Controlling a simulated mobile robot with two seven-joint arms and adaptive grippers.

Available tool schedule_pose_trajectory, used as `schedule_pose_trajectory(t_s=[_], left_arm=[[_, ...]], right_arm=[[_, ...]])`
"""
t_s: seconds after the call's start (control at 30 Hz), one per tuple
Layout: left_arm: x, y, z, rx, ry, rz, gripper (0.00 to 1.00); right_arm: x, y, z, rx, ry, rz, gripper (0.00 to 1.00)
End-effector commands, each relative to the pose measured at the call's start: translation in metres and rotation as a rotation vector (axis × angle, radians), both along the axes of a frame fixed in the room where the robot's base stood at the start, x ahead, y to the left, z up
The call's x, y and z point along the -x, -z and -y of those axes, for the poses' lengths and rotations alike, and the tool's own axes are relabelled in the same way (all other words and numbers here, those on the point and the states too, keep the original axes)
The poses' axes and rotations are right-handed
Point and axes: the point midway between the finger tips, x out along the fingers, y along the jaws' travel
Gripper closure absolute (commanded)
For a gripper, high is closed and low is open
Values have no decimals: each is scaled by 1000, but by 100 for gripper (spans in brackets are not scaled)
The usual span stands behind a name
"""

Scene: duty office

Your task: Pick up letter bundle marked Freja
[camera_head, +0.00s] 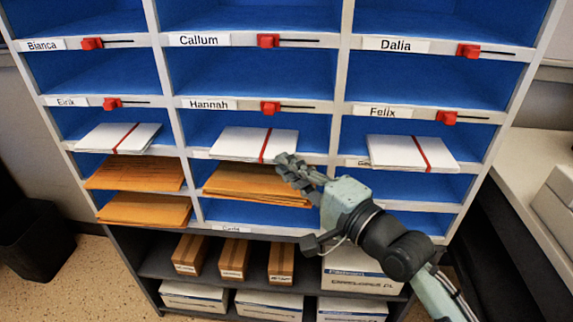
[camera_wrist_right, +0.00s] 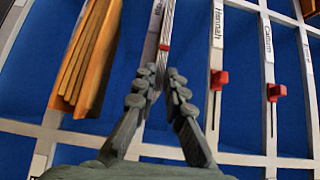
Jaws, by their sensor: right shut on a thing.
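A white letter bundle with a red band (camera_head: 235,142) lies in the middle cubbyhole below the Hannah label (camera_head: 208,104), its front edge sticking out. My right gripper (camera_head: 289,165) is at the right part of its front edge. In the right wrist view the bundle (camera_wrist_right: 166,30) shows edge-on, and the right gripper (camera_wrist_right: 158,82) is shut on its edge. The name label beside it (camera_wrist_right: 155,18) is partly hidden and cannot be read with certainty. Similar banded bundles lie in the left cubbyhole (camera_head: 115,138) and the right cubbyhole (camera_head: 400,152). My left gripper is not in view.
Orange envelopes (camera_head: 250,184) stick out just below the bundle, with more (camera_head: 135,174) at the left. Red sliders (camera_head: 270,107) sit on the shelf edges above. Boxes (camera_head: 235,258) fill the lower shelves. A counter (camera_head: 530,170) stands at the right.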

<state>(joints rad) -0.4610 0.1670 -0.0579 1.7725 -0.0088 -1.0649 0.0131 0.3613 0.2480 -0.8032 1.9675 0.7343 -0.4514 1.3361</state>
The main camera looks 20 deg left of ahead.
Motion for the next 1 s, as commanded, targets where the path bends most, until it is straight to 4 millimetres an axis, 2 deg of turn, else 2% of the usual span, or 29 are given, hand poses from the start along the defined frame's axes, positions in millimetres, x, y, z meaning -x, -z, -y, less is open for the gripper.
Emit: schedule_pose_trajectory(t_s=[0.17,0.4,0.67,0.77,1.0], left_arm=[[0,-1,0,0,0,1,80],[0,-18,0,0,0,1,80],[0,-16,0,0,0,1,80],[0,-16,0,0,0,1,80],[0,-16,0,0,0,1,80]], right_arm=[[0,-1,0,-1,0,0,100],[0,-27,0,-2,0,1,100],[0,-25,0,0,0,0,100],[3,-27,6,-1,1,0,100],[19,-39,36,0,2,1,100]])
